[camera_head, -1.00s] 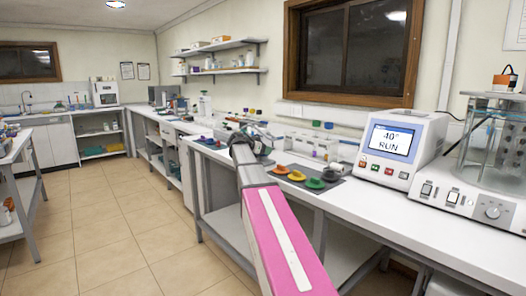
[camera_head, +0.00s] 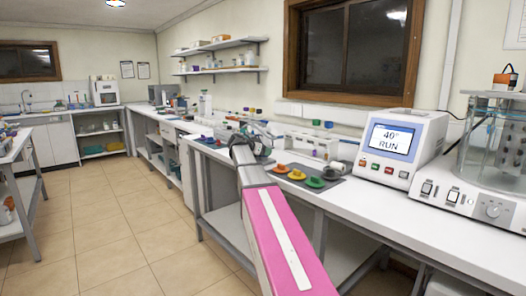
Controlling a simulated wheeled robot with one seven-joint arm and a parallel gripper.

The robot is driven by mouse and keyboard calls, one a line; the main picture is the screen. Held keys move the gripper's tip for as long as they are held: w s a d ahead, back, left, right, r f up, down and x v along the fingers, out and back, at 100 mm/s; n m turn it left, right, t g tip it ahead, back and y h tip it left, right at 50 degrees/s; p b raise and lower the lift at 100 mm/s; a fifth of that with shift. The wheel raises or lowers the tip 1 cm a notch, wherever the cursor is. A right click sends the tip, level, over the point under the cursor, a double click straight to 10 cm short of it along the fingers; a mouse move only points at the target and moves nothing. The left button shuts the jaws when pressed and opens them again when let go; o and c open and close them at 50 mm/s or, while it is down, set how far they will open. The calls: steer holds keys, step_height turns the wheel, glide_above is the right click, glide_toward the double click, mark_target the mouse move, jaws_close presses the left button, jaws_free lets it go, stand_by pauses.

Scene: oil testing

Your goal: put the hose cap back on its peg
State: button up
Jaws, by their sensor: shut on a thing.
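My gripper (camera_head: 266,141) is at the end of my arm, over the back of the white bench, small and partly covered by my wrist. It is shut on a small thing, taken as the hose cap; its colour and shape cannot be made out. The peg for the held cap cannot be picked out.
A dark mat (camera_head: 322,190) carries orange (camera_head: 280,169), yellow (camera_head: 297,174) and green (camera_head: 315,182) round pieces, right of my wrist. A white box (camera_head: 312,145) stands behind it. The instrument with a screen (camera_head: 390,140) and a glass bath (camera_head: 496,140) stand farther right.

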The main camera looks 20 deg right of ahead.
steer(key=shift+f, duration=0.1)
steer(key=o, duration=0.7)
steer(key=v, duration=1.1)
stand_by(0.4)
steer(key=shift+a, duration=0.1)
